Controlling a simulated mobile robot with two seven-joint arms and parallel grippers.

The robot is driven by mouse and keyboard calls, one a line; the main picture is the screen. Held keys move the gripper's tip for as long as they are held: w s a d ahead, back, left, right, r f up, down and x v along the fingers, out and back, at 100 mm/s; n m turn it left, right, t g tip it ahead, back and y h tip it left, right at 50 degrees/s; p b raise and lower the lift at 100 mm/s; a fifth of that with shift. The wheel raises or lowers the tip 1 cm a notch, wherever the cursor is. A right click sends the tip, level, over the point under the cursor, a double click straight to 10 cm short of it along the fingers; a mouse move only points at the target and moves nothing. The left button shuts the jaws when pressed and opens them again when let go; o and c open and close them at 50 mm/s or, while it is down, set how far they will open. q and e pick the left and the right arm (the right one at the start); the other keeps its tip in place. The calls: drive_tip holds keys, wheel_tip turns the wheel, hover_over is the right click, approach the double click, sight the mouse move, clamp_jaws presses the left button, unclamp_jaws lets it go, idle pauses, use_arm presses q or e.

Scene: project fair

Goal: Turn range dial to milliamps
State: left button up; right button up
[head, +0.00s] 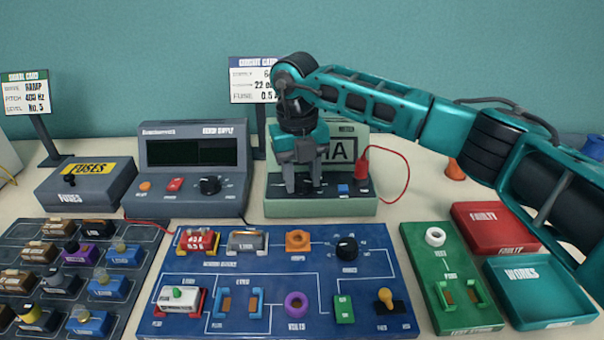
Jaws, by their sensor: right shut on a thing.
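The pale green meter (280,208) stands at the back middle of the table. My right gripper (304,188) reaches down in front of it and is shut on the range dial at the left of its control panel. The fingers cover most of the dial, so its pointer cannot be read. The meter's display (343,150) shows a large "A"; whatever stands left of it is mostly hidden by my gripper. A blue button (343,190) and a red plug (362,162) with a red lead are right of the dial. My left gripper is out of view.
A grey power supply (192,165) stands left of the meter, with a fuse box (85,190) further left. A blue circuit board (270,262) lies in front, and a green tester board (440,262) at its right. Red (495,222) and teal (540,280) trays are at the right.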

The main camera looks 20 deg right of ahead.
sight(298, 182)
idle(0.3)
drive_tip(key=o, duration=1.1)
drive_tip(key=shift+c, duration=0.2)
wheel_tip(298, 182, up, 13)
drive_tip(key=shift+a, duration=0.35)
